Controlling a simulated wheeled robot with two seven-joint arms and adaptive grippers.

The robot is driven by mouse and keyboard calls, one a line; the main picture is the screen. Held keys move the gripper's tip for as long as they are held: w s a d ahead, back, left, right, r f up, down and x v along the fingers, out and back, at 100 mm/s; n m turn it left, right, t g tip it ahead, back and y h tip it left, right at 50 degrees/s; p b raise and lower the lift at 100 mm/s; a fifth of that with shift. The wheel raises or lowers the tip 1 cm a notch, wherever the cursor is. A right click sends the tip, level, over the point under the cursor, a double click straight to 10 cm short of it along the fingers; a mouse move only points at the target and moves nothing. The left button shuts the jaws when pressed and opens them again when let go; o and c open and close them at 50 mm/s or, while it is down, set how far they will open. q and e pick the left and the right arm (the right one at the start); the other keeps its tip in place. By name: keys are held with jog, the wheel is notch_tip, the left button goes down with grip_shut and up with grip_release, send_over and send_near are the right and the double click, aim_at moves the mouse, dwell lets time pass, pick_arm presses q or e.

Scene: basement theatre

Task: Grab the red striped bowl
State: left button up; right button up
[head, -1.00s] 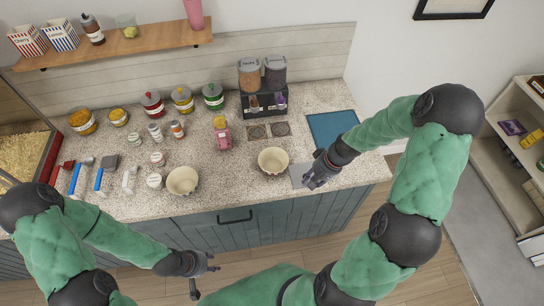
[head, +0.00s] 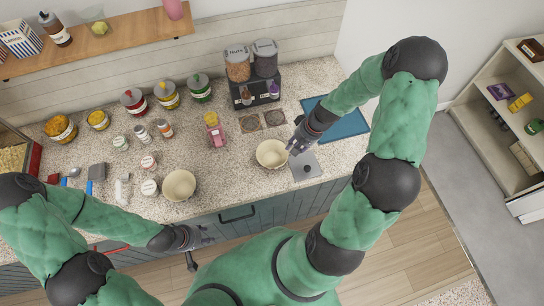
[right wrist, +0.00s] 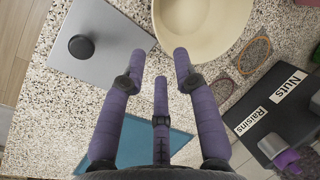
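Two cream bowls stand upright on the speckled counter, and I cannot make out red stripes on either. One bowl (head: 271,153) is right of the middle; its rim and inside fill the top of the right wrist view (right wrist: 205,22). The other bowl (head: 179,186) is nearer the front edge, to the left. My right gripper (head: 296,146) is open and empty, just right of the first bowl, its fingers pointing at the rim. In the right wrist view the purple fingers (right wrist: 160,62) are spread, apart from the bowl. My left gripper (head: 203,247) is open and empty in front of the counter.
A grey plate with a black knob (head: 305,168) lies right of the bowl, and a blue mat (head: 345,120) lies behind. Jars (head: 133,101) line the back left.

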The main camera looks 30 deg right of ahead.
aim_at(287, 153)
jog(key=shift+a+x, duration=0.15)
jog(key=shift+x, duration=1.35)
jog(key=shift+a+x, duration=0.2)
jog(key=shift+x, duration=1.25)
jog(key=shift+w+r, duration=0.2)
grip_shut()
